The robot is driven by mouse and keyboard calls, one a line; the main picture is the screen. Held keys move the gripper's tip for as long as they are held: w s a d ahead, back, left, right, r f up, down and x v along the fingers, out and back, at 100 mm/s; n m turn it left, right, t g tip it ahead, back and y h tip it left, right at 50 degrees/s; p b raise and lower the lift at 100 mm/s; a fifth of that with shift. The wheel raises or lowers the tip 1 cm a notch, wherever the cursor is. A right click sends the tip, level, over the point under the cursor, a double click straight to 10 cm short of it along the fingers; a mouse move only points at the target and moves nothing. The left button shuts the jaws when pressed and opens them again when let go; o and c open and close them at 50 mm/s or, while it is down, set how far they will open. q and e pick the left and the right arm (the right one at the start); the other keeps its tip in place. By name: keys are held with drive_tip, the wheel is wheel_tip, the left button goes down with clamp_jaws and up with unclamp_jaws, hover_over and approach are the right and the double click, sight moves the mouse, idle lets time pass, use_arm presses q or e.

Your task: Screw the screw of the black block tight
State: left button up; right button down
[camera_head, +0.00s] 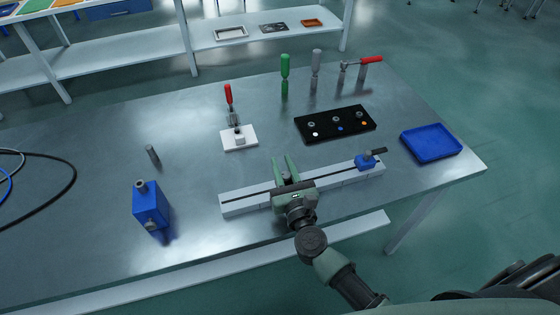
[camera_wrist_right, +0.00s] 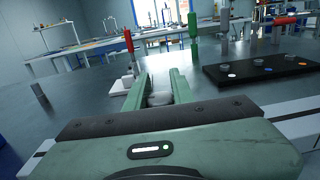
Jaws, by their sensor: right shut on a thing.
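The black block (camera_head: 327,130) lies on the metal table, right of centre; it also shows at the right of the wrist view (camera_wrist_right: 235,78). Three grey round screw heads are on its top, above a white, a blue and an orange dot. My right gripper (camera_head: 285,163) is over the pale slotted rail, in front and left of the block and apart from it. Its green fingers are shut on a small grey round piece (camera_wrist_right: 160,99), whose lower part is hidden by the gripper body. My left gripper is not in view.
A pale rail (camera_head: 240,203) with a small blue clamp (camera_head: 365,162) runs along the front. A blue tray (camera_head: 430,145) is at right. A white toggle-clamp base (camera_head: 239,137), green screwdriver (camera_head: 285,68), grey tool (camera_head: 317,62) and blue box (camera_head: 150,205) stand around.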

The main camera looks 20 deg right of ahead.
sight(286, 179)
drive_tip(key=shift+d+m+g+h+b, duration=0.2)
drive_tip(key=shift+m+h+b, duration=0.15)
drive_tip(key=shift+m+h, duration=0.6)
drive_tip(key=shift+d+m+g+h+b, duration=0.15)
drive_tip(key=shift+m+h+b, duration=0.3)
drive_tip(key=shift+h, duration=0.9)
drive_tip(key=shift+d+m+h, duration=0.1)
drive_tip(key=shift+m+h, duration=0.2)
drive_tip(key=c, duration=1.2)
unclamp_jaws()
drive_tip(key=b+v, duration=0.1)
drive_tip(key=v, duration=0.5)
drive_tip(key=shift+s+f+b, duration=0.1)
drive_tip(key=shift+s+b, duration=0.3)
drive_tip(key=shift+s+a, duration=0.3)
drive_tip(key=shift+s, duration=0.25)
